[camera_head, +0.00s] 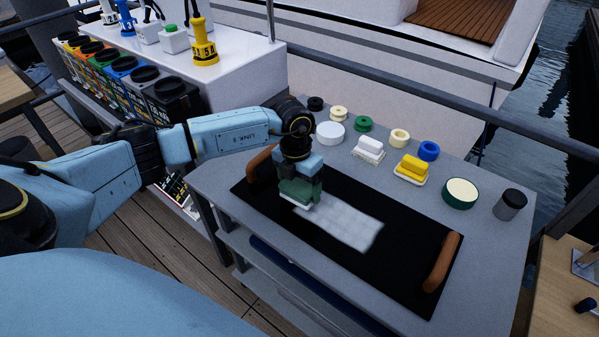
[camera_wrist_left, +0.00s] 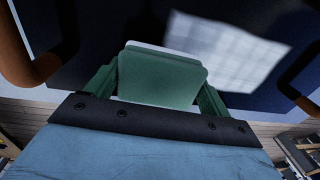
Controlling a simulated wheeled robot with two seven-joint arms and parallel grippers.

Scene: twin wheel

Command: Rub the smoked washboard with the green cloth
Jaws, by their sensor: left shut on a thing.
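The dark board with two brown handles, which I take for the smoked washboard (camera_head: 400,262), lies flat on the grey table. A pale whitish patch (camera_head: 345,222) with a faint grid lies across its middle; it also shows in the wrist view (camera_wrist_left: 225,48). My left gripper (camera_head: 298,195) points down over the left part of the board, beside the patch's left end. It is shut on a green block-like piece with a white underside, which I take for the green cloth (camera_wrist_left: 160,78). Whether its underside touches the board is hidden. My right gripper is not in view.
Along the table's back stand a white round tin (camera_head: 330,132), a white block (camera_head: 369,149), a yellow block (camera_head: 412,166), a green-rimmed tin (camera_head: 460,193), a dark cup (camera_head: 509,205) and several rolls. A railing runs behind.

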